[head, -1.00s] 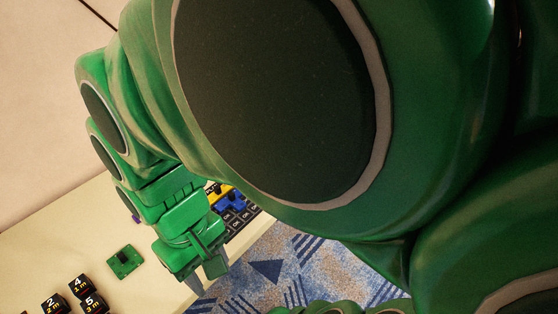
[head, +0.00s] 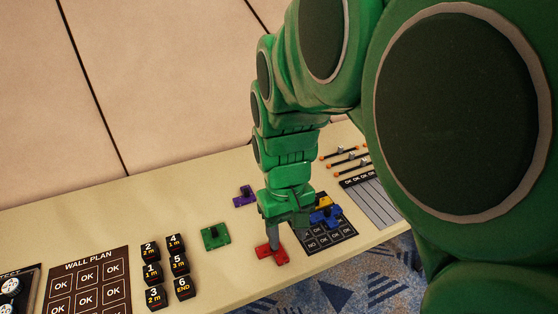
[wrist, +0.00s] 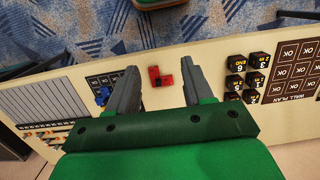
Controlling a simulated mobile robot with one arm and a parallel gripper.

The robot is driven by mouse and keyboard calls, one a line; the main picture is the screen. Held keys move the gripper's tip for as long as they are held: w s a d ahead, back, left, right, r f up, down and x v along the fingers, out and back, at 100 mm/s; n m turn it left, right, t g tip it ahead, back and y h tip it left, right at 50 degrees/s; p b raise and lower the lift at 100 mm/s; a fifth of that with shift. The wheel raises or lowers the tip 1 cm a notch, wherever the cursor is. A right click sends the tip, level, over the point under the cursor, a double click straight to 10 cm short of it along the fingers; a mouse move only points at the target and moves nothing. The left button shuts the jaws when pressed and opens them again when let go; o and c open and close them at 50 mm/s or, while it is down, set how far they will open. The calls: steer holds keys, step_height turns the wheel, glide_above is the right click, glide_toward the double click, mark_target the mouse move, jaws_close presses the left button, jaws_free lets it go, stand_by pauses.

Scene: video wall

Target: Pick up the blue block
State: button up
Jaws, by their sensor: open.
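The blue block (head: 325,216) lies on a dark grid card (head: 338,234) on the table, close to a yellow block (head: 325,201). In the head view it is just right of my gripper (head: 288,232). In the wrist view the blue block (wrist: 103,96) is at the outer side of the left finger, which partly hides it. My gripper (wrist: 162,78) is open, with nothing held. A red block (wrist: 160,77) shows between the spread fingers in the wrist view, on the table beyond them.
A green block (head: 215,237) and a purple block (head: 244,195) lie left of my gripper. Several black numbered cubes (head: 165,268) and a wall plan board (head: 88,285) are further left. The table's front edge is close to the red block.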

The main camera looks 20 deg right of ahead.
steer(key=w+d+f, duration=0.5)
steer(key=w+d, duration=0.2)
steer(key=w, duration=0.3)
steer(key=t, duration=0.1)
glide_above(327, 208)
steer(key=f, duration=1.5)
steer(key=shift+s+a+f, duration=0.1)
steer(key=shift+s+f, duration=0.15)
steer(key=shift+f, duration=0.55)
steer(key=shift+w+f, duration=0.15)
steer(key=shift+f, duration=1.7)
steer(key=shift+w+f, duration=0.1)
steer(key=shift+f, duration=1.7)
jaws_close()
